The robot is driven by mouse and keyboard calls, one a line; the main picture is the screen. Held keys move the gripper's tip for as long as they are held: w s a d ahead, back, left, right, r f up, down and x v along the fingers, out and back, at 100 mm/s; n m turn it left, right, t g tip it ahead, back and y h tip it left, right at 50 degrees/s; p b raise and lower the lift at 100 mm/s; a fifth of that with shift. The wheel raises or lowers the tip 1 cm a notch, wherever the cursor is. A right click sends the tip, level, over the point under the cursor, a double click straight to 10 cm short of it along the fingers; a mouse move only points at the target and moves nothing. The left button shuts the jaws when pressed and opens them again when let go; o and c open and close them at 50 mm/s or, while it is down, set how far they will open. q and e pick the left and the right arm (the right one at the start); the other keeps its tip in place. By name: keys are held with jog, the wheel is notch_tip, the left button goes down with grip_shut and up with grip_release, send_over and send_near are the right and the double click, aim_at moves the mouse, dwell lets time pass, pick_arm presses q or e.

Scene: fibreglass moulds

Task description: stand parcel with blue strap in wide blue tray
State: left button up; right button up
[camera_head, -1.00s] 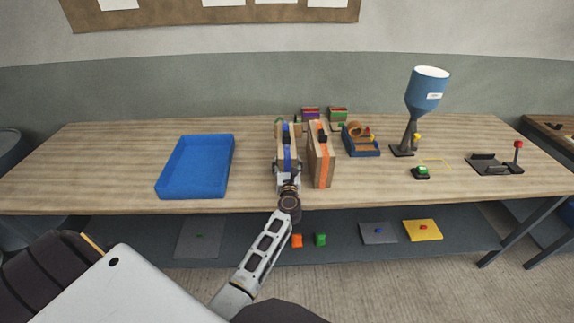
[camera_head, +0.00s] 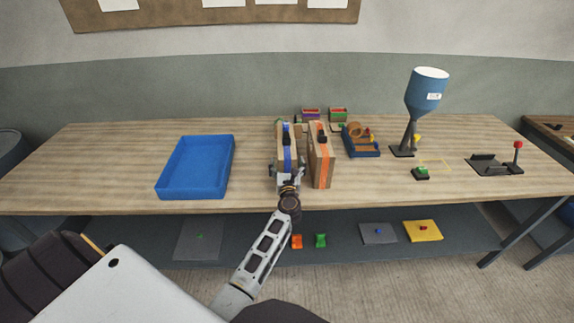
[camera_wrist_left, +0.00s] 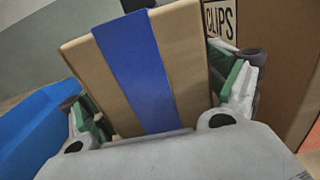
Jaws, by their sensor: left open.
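The parcel with the blue strap (camera_head: 287,158) stands upright on the bench, right of the wide blue tray (camera_head: 160,190). In the left wrist view the parcel (camera_wrist_left: 190,60) fills the middle, its blue strap running down its near face. My left gripper (camera_head: 287,178) is open at the near end of the parcel. In the left wrist view its fingers (camera_wrist_left: 165,100) stand on either side of the parcel. The tray is empty; its blue side also shows in the left wrist view (camera_wrist_left: 30,135). My right gripper is not in view.
A parcel with an orange strap (camera_head: 321,160) stands close on the right. Behind are small bins (camera_head: 338,114) and a blue caddy with tape (camera_head: 361,142). A blue hopper (camera_head: 425,95) stands further right. Bench between tray and parcels is clear.

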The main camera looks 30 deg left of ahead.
pick_arm(q)
jog(key=shift+s+r, duration=0.1)
jog(key=v, duration=1.2)
dwell(1.0)
